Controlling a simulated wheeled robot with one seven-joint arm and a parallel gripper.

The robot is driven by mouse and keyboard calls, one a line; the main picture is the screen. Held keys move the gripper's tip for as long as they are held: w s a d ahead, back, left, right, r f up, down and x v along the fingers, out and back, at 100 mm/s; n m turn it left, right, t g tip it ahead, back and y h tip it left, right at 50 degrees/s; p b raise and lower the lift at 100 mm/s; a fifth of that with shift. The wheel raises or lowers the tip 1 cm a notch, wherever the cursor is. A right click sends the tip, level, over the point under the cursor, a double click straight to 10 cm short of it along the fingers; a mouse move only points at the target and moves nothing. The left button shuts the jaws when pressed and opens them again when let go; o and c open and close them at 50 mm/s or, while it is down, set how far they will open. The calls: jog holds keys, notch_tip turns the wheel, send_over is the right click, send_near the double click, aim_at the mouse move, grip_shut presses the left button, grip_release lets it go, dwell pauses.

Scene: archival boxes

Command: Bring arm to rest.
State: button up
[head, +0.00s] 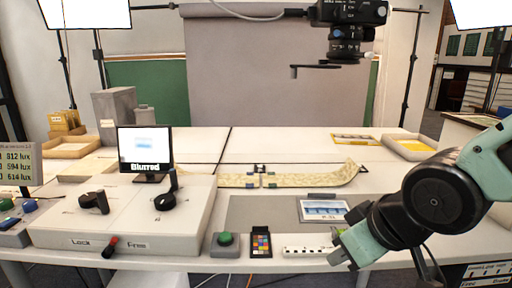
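My arm comes in from the right side of the head view, in mint green with a large black joint. Its near end, where my gripper (345,251) seems to be, hangs low over the front edge of the table, just right of a white strip with small holes. The fingers are not clear at this angle, so I cannot tell whether they are open or shut. I see nothing clearly held.
The white table (284,145) carries a control box (130,220) with two black levers, a monitor (144,150), a green button (225,240), a colour card (261,243), a picture (322,210) and a long patterned strip (300,178). A camera (348,12) hangs overhead. Trays stand at the back.

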jog(key=s+f+n+g+h, duration=0.25)
jog(key=s+g, duration=0.35)
jog(key=s, duration=0.7)
notch_tip(320, 180, up, 14)
jog(key=m+p, duration=0.1)
jog(key=p, duration=1.3)
jog(key=shift+s+a, duration=0.15)
jog(key=shift+a, duration=0.15)
jog(key=shift+o, duration=1.3)
